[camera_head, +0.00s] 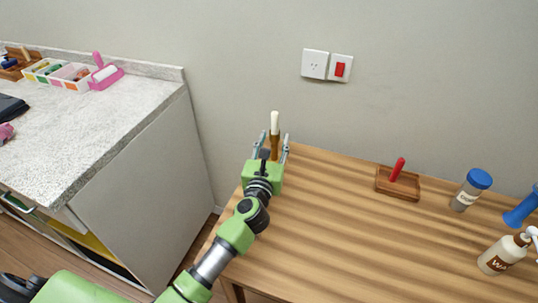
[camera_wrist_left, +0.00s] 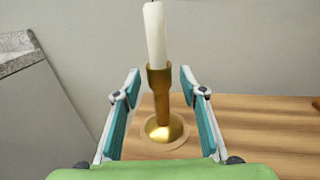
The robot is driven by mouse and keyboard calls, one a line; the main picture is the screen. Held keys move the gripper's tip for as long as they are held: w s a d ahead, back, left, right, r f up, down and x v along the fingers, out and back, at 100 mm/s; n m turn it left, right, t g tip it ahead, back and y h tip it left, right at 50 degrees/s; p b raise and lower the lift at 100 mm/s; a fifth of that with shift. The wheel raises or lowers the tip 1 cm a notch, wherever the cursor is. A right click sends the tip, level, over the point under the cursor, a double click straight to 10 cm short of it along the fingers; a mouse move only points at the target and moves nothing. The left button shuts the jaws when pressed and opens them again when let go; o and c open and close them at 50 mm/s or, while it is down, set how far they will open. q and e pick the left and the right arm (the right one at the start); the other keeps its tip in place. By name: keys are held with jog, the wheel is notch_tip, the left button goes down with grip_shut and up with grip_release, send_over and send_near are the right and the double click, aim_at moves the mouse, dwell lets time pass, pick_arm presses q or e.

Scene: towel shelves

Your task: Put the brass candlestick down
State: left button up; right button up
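The brass candlestick (camera_head: 275,145) with a white candle stands upright at the back left corner of the wooden table. In the left wrist view the candlestick (camera_wrist_left: 160,83) sits between my left gripper's two fingers, with a visible gap on each side. Its round base (camera_wrist_left: 165,130) appears to rest on the wooden surface, with a paler disc or rim around it. My left gripper (camera_head: 271,143) is open, and its fingers touch nothing that I can see. In the head view the gripper hides the candlestick's base. My right gripper is not in view.
The wooden table (camera_head: 310,220) is clear in the middle. A small wooden tray (camera_head: 411,193) with a red item, a blue-lidded jar (camera_head: 468,190), a pump bottle (camera_head: 500,255) and a blue object (camera_head: 520,210) stand right. A white speckled counter (camera_head: 100,115) is left. The wall is close behind.

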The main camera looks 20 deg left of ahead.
pick_arm(q)
jog(key=s+d, duration=0.1)
jog(key=s, duration=0.9)
jog(key=shift+s+d, duration=0.1)
